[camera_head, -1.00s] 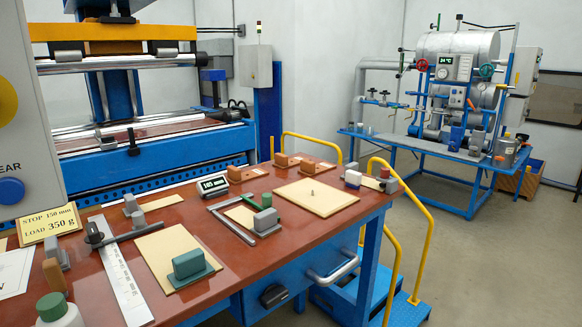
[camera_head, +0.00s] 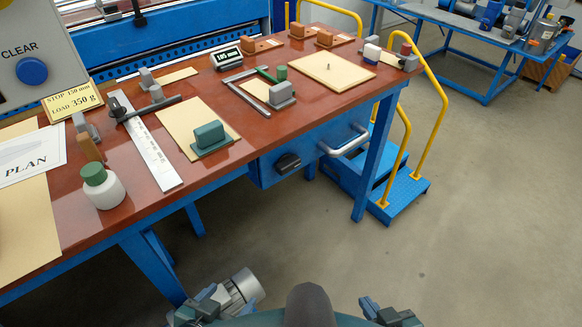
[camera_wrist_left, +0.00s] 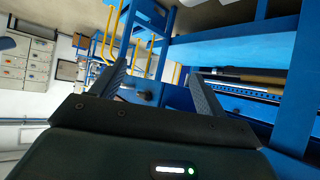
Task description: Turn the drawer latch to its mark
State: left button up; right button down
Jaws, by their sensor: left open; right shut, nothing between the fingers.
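The drawer latch (camera_head: 288,163) is a black knob on the front of the blue drawer (camera_head: 268,172), under the table's front edge. It is too small to read its angle, and I cannot make out its mark. A silver handle (camera_head: 345,140) is to its right. My left gripper (camera_head: 203,303) is low at the bottom of the head view, well apart from the drawer. Its two fingers stand open and empty in the left wrist view (camera_wrist_left: 158,82); a small dark shape beyond them may be the latch. My right gripper (camera_head: 386,312) is shut and empty, low at the bottom right.
The red-brown tabletop (camera_head: 75,215) carries a white bottle (camera_head: 103,187), a steel ruler (camera_head: 150,150), boards and small blocks. Yellow-railed blue steps (camera_head: 400,182) stand right of the drawer. The floor (camera_head: 450,250) before the drawer is clear.

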aim_at(286, 162)
jog(key=i+l+u, duration=0.15)
jog(key=l+u, duration=0.2)
jog(key=l, duration=1.4)
jog(key=l+u, duration=0.4)
jog(key=l, duration=1.35)
jog(key=i+l+u, duration=0.2)
jog(key=j, duration=0.3)
jog(key=i+j, duration=0.15)
jog(key=j, duration=0.1)
